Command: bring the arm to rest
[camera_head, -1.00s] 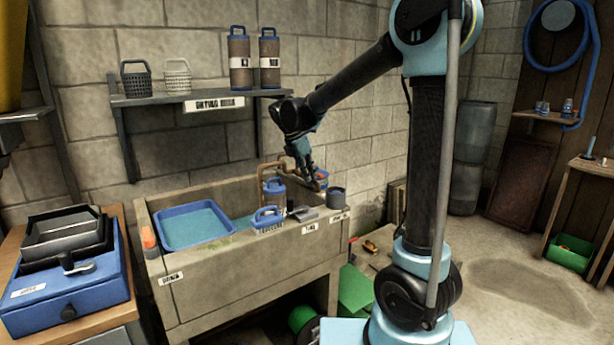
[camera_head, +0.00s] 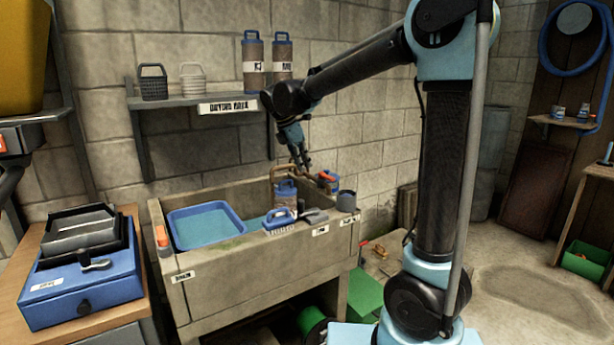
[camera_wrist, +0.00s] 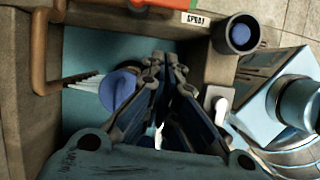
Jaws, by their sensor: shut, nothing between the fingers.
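My gripper (camera_head: 303,165) hangs from my bent arm above the right back part of the stone sink (camera_head: 240,280), pointing down. Its fingers are together and hold nothing. In the wrist view my gripper (camera_wrist: 165,62) shows closed fingers over the sink. A canister with a blue top (camera_head: 285,190) stands below it, and a blue round top (camera_wrist: 120,92) shows just left of the fingers in the wrist view. The gripper appears clear of these things, though the exact gap is hard to tell.
A blue tray (camera_head: 205,226) lies in the sink's left part. A blue-handled brush (camera_head: 278,218) and a grey cup (camera_head: 346,200) sit on the rim. A wall shelf (camera_head: 175,102) with baskets and canisters is left of my arm. Floor at right is open.

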